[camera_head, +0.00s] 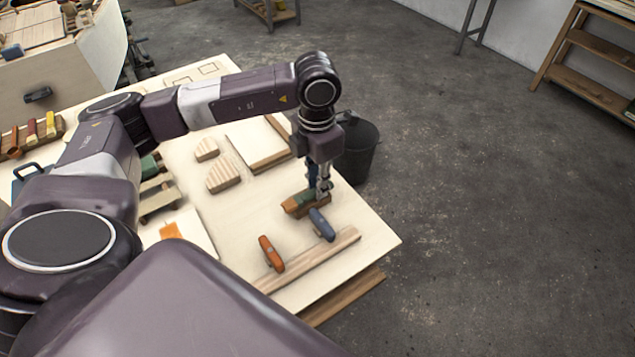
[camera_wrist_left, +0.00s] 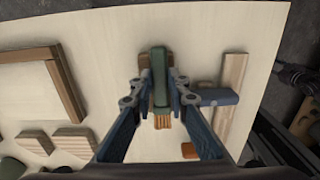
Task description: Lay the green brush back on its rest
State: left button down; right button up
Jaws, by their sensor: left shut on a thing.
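My left gripper (camera_head: 322,190) points down over the right part of the plywood table and is shut on the green brush (camera_head: 305,197).
A blue-handled tool (camera_head: 321,224) and an orange-handled tool (camera_head: 271,252) lie near a long wooden strip (camera_head: 325,253). Striped wooden blocks (camera_head: 223,175) and a pale framed board (camera_head: 257,143) lie behind. A dark bin (camera_head: 361,155) stands beyond the table edge.

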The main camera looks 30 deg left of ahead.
pick_arm(q)
jog(key=shift+f+b, duration=0.1)
jog(key=shift+b, duration=0.2)
dwell(0.6)
jog(key=c, duration=1.8)
grip_release()
notch_tip(320, 180, up, 12)
